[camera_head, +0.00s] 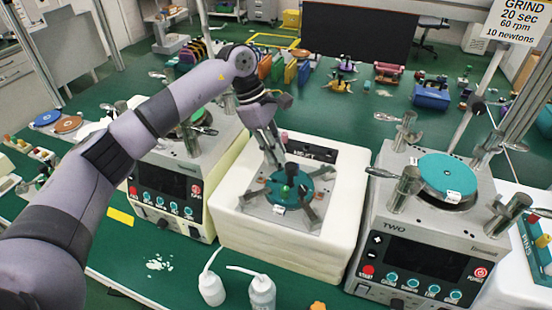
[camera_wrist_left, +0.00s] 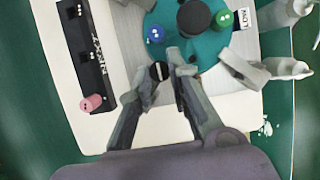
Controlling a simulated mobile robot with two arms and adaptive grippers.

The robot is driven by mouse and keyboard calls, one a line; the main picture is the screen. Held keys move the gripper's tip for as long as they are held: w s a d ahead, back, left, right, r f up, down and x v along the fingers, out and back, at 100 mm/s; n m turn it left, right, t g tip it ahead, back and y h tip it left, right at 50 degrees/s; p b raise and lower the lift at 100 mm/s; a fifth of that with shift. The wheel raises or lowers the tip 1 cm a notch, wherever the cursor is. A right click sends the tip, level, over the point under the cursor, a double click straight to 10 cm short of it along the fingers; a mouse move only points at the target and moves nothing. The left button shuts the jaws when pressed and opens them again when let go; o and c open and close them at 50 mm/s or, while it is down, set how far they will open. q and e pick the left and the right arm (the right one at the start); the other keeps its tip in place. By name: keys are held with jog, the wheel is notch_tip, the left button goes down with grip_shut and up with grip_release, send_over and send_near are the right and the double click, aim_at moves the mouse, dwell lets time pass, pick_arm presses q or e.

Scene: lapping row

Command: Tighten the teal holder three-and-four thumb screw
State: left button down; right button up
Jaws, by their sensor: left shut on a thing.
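The teal holder (camera_head: 300,188) is a round disc held among metal arms on the white stand in the middle of the head view. In the left wrist view the teal holder (camera_wrist_left: 212,52) carries a blue dotted knob (camera_wrist_left: 155,34), a green dotted knob (camera_wrist_left: 222,18) and a large dark central post (camera_wrist_left: 195,18). My left gripper (camera_head: 282,172) reaches down to the holder's far edge. In the wrist view, my left gripper (camera_wrist_left: 168,70) is shut on a small black thumb screw with a white line (camera_wrist_left: 158,71). My right gripper is not in view.
Machine TWO (camera_head: 420,235) stands right of the white stand (camera_head: 240,232), with a teal disc on top. Another lapping machine (camera_head: 170,180) stands left. Two white bottles (camera_head: 262,292) stand in front. A pink cylinder (camera_wrist_left: 92,103) is by the black NEXT strip (camera_wrist_left: 88,45).

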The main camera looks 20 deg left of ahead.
pick_arm(q)
jog(key=m+b, duration=0.1)
jog(key=m+g, duration=0.1)
jog(key=shift+w+d+f+m+b, duration=0.1)
jog(key=shift+w+f+m+b, duration=0.05)
jog(key=shift+m+b, duration=0.25)
jog(key=shift+w+m+g, duration=0.1)
jog(key=shift+m+g, duration=0.3)
jog(key=shift+m, duration=0.5)
jog(key=m, duration=0.2)
jog(key=m+g+y+b, duration=0.1)
jog(key=m, duration=0.1)
jog(key=shift+w+d+y, duration=0.1)
jog(key=shift+y, duration=0.2)
jog(key=c, duration=1.5)
grip_release()
jog(key=shift+v, duration=3.85)
